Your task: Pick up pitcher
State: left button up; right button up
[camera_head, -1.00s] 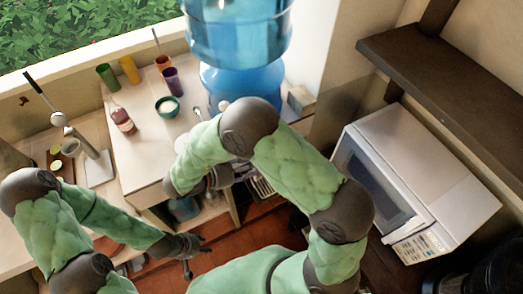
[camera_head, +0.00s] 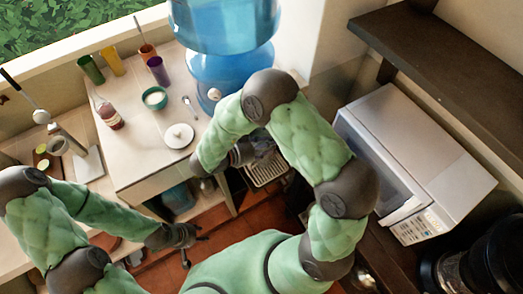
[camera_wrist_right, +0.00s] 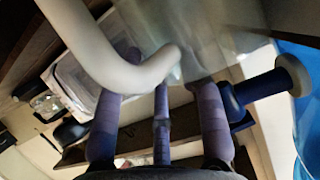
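My right gripper (camera_head: 246,154) is in front of the water dispenser's base, right of that vessel. My left gripper (camera_head: 195,250) is open and empty above the red floor.
The blue water dispenser (camera_head: 230,75) stands behind my right arm. Cups, a teal bowl (camera_head: 155,98), a bottle (camera_head: 109,114) and a white plate (camera_head: 180,136) are on the counter. A white microwave (camera_head: 420,160) is at the right, below a dark wall shelf (camera_head: 440,60).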

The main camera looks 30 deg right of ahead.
jog(key=shift+d+f, duration=0.15)
jog(key=shift+d, duration=0.3)
grip_shut()
jog(key=shift+r, duration=0.2)
